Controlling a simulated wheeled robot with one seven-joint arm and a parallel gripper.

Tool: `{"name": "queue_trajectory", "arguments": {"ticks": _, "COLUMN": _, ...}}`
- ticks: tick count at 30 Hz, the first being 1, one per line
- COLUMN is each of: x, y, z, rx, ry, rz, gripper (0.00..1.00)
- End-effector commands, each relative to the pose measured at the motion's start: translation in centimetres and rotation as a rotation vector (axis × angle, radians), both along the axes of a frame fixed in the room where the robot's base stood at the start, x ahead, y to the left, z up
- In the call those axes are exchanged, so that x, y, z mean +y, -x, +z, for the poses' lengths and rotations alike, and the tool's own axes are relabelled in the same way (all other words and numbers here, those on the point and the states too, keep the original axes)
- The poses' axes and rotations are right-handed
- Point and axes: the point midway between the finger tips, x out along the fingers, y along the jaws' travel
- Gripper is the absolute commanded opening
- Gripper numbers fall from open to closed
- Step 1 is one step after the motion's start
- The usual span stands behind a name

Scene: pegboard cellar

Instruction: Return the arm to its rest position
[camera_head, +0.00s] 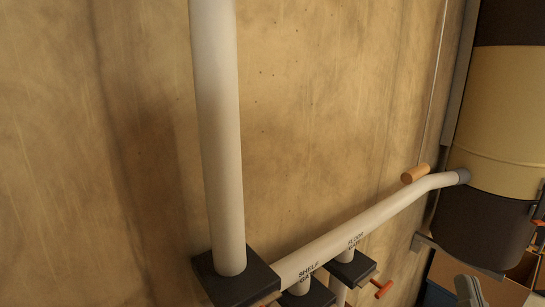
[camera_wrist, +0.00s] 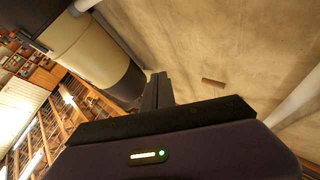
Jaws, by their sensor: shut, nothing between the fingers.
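My gripper (camera_wrist: 158,92) shows in the wrist view, its two dark fingers together with nothing between them. It points toward the tan wall, beside the lower end of the cream and dark tank (camera_wrist: 88,48). The fingers appear clear of the wall and tank, though the exact gap cannot be told.
In the head view, a pale upright pipe (camera_head: 218,130) ends in a dark block (camera_head: 236,278). A labelled pipe (camera_head: 385,208) runs to the tank (camera_head: 500,115). A wooden handle (camera_head: 415,174) hangs on a cord. A red valve handle (camera_head: 382,289) sits low. Shelving (camera_wrist: 85,100) shows in the wrist view.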

Motion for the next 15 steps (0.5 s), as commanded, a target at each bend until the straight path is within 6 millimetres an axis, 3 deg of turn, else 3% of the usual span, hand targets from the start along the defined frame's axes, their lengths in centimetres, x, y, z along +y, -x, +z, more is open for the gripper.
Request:
{"name": "queue_trajectory", "arguments": {"ticks": 1, "x": 0.5, "y": 1.4, "z": -2.0, "rx": 0.038, "ry": 0.002, "rz": -0.007, "gripper": 0.0}}
{"name": "queue_trajectory", "arguments": {"ticks": 3, "x": 1.1, "y": 3.2, "z": -4.0, "rx": 0.081, "ry": 0.013, "rz": -0.016, "gripper": 0.0}}
{"name": "queue_trajectory", "arguments": {"ticks": 15, "x": 4.8, "y": 14.7, "z": -13.9, "rx": 0.384, "ry": 0.122, "rz": 0.014, "gripper": 0.0}}
